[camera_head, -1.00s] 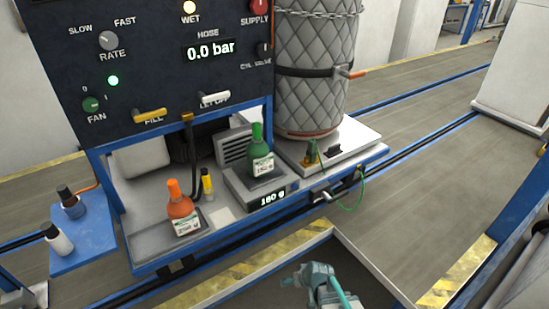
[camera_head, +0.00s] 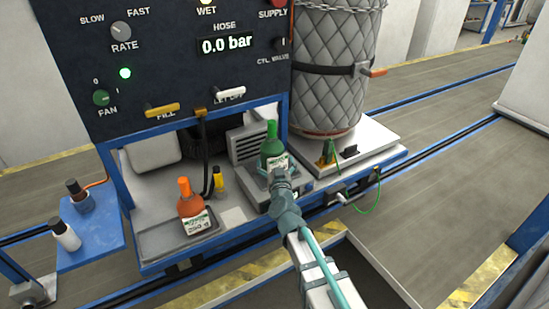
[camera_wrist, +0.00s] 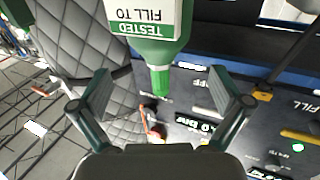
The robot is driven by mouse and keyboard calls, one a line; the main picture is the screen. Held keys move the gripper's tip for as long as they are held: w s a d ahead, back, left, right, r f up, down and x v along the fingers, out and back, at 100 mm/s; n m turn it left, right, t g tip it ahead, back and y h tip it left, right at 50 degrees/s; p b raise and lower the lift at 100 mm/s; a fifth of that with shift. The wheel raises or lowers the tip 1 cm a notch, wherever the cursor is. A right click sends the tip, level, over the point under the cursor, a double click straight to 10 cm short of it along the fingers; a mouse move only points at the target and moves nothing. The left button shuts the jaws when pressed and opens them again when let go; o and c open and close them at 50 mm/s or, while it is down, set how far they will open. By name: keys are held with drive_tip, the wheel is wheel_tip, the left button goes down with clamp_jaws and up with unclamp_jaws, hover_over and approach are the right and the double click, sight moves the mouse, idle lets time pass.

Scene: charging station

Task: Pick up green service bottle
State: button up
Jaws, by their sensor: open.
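The green service bottle (camera_head: 272,149) stands upright on the small scale (camera_head: 254,194) on the station's shelf. Its green neck and white label show upside down at the top of the wrist view (camera_wrist: 160,52). My gripper (camera_head: 278,172) is at the bottle's near side, low on its body, and partly covers its label and the scale. In the wrist view my gripper (camera_wrist: 158,75) has its two fingers wide apart, with the bottle lying between their lines. I cannot tell whether a finger touches the bottle.
An orange bottle (camera_head: 190,207) stands in a tray to the left, with a small yellow-and-black bottle (camera_head: 218,180) beside it. The quilted cylinder (camera_head: 333,70) stands at the right. The control panel (camera_head: 170,60) overhangs the shelf. A green cable (camera_head: 366,207) hangs at the front right.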

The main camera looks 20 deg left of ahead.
sight(273, 148)
drive_tip(key=p+x, duration=0.1)
drive_tip(key=x, duration=0.8)
drive_tip(key=shift+w, duration=0.3)
drive_tip(key=shift+c, duration=0.2)
drive_tip(key=c, duration=1.3)
drive_tip(key=shift+c, duration=0.8)
drive_tip(key=shift+r, duration=0.2)
